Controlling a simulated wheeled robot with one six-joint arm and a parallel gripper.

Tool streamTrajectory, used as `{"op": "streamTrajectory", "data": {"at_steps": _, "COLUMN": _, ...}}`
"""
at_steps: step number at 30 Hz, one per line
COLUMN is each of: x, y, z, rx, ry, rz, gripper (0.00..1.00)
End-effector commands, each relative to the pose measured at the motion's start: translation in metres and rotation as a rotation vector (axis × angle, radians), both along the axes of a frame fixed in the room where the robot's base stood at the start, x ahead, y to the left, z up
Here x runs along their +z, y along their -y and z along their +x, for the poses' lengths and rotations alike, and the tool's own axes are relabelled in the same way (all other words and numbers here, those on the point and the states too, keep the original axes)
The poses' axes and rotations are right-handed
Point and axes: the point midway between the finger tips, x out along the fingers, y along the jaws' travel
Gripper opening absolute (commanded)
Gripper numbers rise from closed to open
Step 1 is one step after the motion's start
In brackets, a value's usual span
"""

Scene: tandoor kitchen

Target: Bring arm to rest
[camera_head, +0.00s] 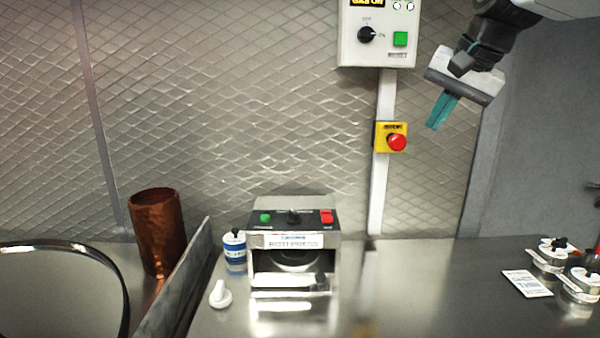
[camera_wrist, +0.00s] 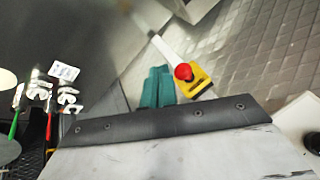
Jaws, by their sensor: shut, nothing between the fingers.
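My gripper (camera_head: 436,122) hangs at the upper right of the head view, its teal fingers together and pointing down and left. It is empty and raised well above the counter. In the wrist view the closed teal fingers (camera_wrist: 157,84) show beyond the dark edge of the gripper body. In the head view they are right of the yellow box with a red emergency button (camera_head: 396,142). That red button (camera_wrist: 183,72) also shows just right of the fingers in the wrist view.
A control panel (camera_head: 378,35) with a knob and green button is on the wall left of my arm. A roti press (camera_head: 293,250), a copper cup (camera_head: 157,232) and a blue-labelled tin (camera_head: 235,252) stand on the counter. Several small metal containers and a white card (camera_head: 527,283) are at right.

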Motion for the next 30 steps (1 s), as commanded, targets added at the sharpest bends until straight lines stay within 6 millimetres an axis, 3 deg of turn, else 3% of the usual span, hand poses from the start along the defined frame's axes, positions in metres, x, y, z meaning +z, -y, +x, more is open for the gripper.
{"op": "streamTrajectory", "data": {"at_steps": 1, "x": -0.027, "y": 0.001, "z": -0.029, "rx": 0.056, "ry": -0.043, "rz": -0.048, "gripper": 0.00}}
{"op": "streamTrajectory", "data": {"at_steps": 3, "x": -0.063, "y": 0.003, "z": -0.068, "rx": 0.141, "ry": -0.102, "rz": -0.115, "gripper": 0.00}}
{"op": "streamTrajectory", "data": {"at_steps": 9, "x": -0.161, "y": 0.010, "z": -0.185, "rx": 0.365, "ry": -0.253, "rz": -0.260, "gripper": 0.00}}
{"op": "streamTrajectory", "data": {"at_steps": 12, "x": -0.202, "y": 0.013, "z": -0.236, "rx": 0.441, "ry": -0.307, "rz": -0.306, "gripper": 0.00}}
{"op": "streamTrajectory", "data": {"at_steps": 15, "x": -0.228, "y": 0.015, "z": -0.270, "rx": 0.466, "ry": -0.332, "rz": -0.329, "gripper": 0.00}}
{"op": "streamTrajectory", "data": {"at_steps": 19, "x": -0.235, "y": 0.014, "z": -0.284, "rx": 0.470, "ry": -0.315, "rz": -0.337, "gripper": 0.00}}
{"op": "streamTrajectory", "data": {"at_steps": 30, "x": -0.230, "y": 0.013, "z": -0.284, "rx": 0.468, "ry": -0.297, "rz": -0.340, "gripper": 0.00}}
